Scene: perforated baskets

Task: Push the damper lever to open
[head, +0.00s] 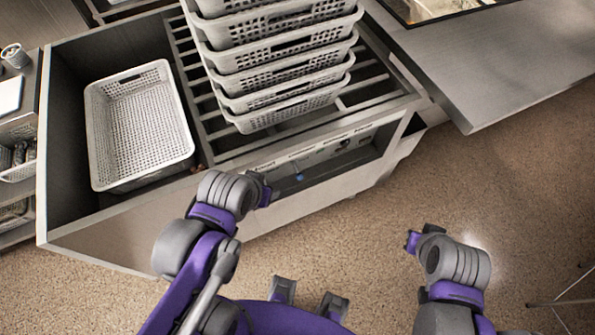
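A recessed control panel (318,160) with small labels runs along the front of the basket cabinet. A small blue piece (299,177) stands out in its left part; it may be the damper lever, but it is too small to tell which way it is set. My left gripper (264,190) is at the panel's left end, just left of the blue piece and apart from it in the picture. Its fingers are partly hidden by the wrist. My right gripper (411,241) hangs over the carpet, away from the cabinet, and its finger gap is unclear.
A stack of white perforated baskets (290,80) stands on the slatted top (225,140). One empty basket (140,125) sits in the open bay at left. A grey counter (490,70) is at right. The carpet (460,185) in front is mostly clear.

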